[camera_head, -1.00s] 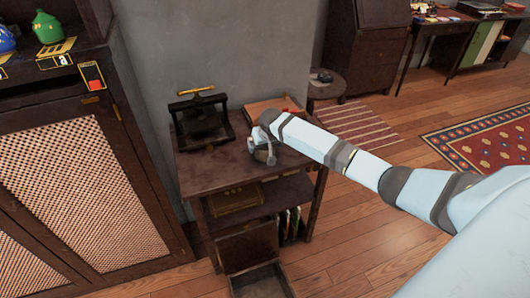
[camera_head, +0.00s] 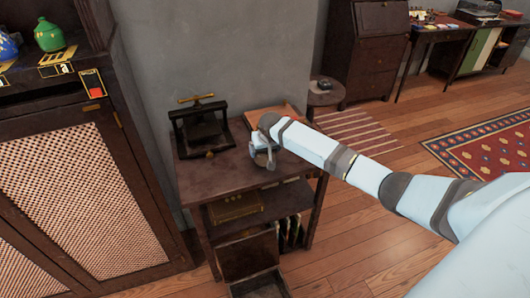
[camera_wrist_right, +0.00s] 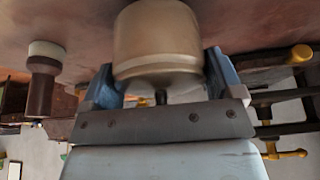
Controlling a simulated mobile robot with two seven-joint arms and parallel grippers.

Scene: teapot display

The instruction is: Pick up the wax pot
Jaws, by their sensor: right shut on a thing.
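The wax pot (camera_wrist_right: 158,42) is a rounded beige pot, seen close up in the right wrist view between the two blue fingers of my right gripper (camera_wrist_right: 162,78). The fingers are shut on its sides. In the head view my right gripper (camera_head: 264,148) is over the front right part of the small dark table (camera_head: 218,172). There the pot is mostly hidden by the gripper, and I cannot tell whether it touches the tabletop. My left gripper is not in view.
A black press with a brass handle (camera_head: 203,125) stands on the table, left of my gripper. A brown, white-ended object (camera_wrist_right: 42,78) shows in the wrist view. A tall cabinet (camera_head: 70,190) stands left.

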